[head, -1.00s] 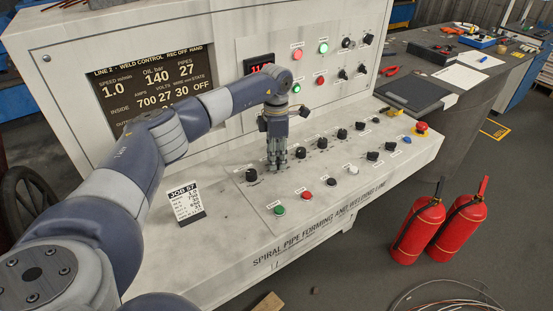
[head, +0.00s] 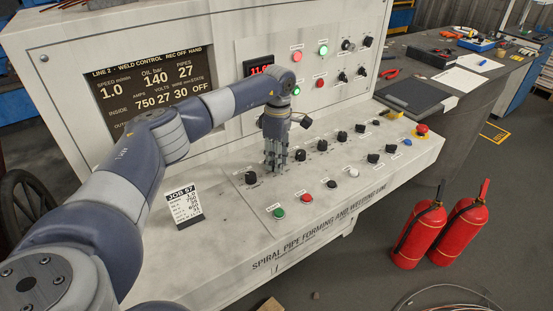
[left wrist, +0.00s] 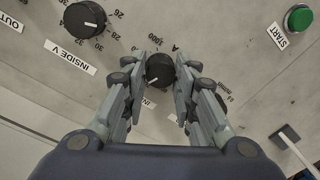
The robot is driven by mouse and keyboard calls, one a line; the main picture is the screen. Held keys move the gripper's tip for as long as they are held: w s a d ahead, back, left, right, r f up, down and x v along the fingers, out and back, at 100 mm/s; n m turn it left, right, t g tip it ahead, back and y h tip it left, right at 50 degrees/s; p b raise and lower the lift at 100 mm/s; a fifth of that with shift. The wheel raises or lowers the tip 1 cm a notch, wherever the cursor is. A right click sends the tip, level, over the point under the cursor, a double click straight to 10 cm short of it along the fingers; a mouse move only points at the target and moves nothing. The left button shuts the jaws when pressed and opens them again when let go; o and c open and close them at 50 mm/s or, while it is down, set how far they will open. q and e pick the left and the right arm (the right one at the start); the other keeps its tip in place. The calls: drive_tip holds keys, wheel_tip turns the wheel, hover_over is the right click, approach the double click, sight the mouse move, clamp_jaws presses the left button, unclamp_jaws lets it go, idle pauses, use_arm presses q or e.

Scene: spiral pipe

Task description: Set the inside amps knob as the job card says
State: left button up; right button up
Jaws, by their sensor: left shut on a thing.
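My left gripper (head: 275,165) reaches down to the sloped desk, its fingers on either side of a small black knob. In the left wrist view the gripper (left wrist: 160,72) is shut on this knob (left wrist: 159,71), which has a white pointer line and scale marks "A" and "1000"; its label is mostly hidden by the fingers. The display screen (head: 150,90) reads INSIDE 750 amps, 27 volts, 30, OFF. My right gripper is not in view.
The INSIDE V knob (left wrist: 84,19) is close by in the wrist view. Several more black knobs stand along the desk, with a green START button (head: 279,212), a red button (head: 306,198) and a red mushroom button (head: 421,130). Fire extinguishers (head: 418,232) stand on the floor.

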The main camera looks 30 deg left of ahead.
use_arm(q)
drive_tip(key=shift+w+r, duration=0.1)
drive_tip(key=o, duration=1)
drive_tip(key=shift+o, duration=0.2)
wheel_tip(320, 180, up, 12)
drive_tip(key=shift+w, duration=0.25)
drive_tip(key=shift+a, duration=0.1)
